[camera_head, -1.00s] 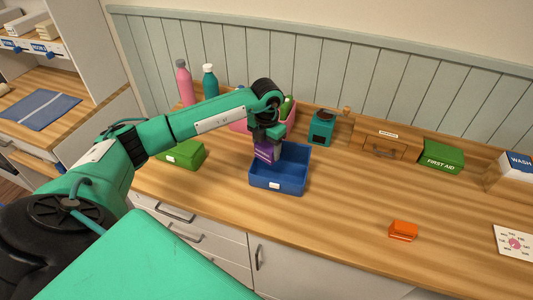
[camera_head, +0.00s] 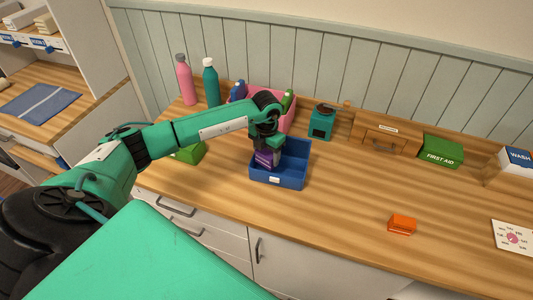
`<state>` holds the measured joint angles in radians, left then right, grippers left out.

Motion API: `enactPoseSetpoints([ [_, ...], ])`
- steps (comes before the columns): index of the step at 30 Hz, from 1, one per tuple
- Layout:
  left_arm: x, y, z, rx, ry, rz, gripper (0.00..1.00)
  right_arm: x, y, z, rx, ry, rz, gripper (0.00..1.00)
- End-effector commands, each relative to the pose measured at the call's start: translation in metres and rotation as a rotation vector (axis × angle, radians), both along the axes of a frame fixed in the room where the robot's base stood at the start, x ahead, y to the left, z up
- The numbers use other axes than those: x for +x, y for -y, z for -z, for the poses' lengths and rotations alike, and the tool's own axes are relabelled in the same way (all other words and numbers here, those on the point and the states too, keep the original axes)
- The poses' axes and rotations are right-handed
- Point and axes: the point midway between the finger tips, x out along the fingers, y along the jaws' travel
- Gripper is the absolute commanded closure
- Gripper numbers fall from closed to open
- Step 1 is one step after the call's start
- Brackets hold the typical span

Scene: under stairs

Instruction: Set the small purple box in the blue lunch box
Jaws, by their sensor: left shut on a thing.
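The blue lunch box (camera_head: 291,181) is an open-topped blue bin with a white label, standing on the wooden counter. The small purple box (camera_head: 264,158) is in my left gripper (camera_head: 266,145), which is shut on it. The gripper points down over the left part of the lunch box. The purple box's lower part is within the lunch box's opening, behind its front wall. I cannot tell whether it touches the floor of the lunch box. My right gripper is out of view.
A green box (camera_head: 190,152) stands to the left, partly behind my arm. A pink bin (camera_head: 286,121), a teal grinder-like item (camera_head: 320,123) and bottles (camera_head: 210,82) stand behind. An orange box (camera_head: 402,224) lies to the right. The front middle of the counter is clear.

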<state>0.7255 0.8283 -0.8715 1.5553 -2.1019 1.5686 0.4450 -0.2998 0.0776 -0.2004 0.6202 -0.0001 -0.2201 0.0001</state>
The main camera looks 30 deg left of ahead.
Motion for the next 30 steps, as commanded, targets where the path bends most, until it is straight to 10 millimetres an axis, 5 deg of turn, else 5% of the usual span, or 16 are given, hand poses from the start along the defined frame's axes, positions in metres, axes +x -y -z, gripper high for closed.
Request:
enactPoseSetpoints([
  [4,0.000,0.000,0.001,0.000,0.000,0.000,0.80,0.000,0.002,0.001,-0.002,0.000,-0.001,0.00],
  [5,0.000,0.000,0.001,0.000,0.000,0.000,0.33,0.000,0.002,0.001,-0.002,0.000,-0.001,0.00],
  [8,0.000,0.000,0.001,0.000,0.000,0.000,0.17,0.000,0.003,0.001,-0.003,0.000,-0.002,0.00],
  [23,0.000,0.000,-0.016,0.000,-0.001,0.000,0.17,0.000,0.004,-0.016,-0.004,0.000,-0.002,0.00],
  [30,0.001,0.000,-0.064,-0.001,0.006,0.001,0.17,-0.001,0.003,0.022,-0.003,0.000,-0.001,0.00],
])
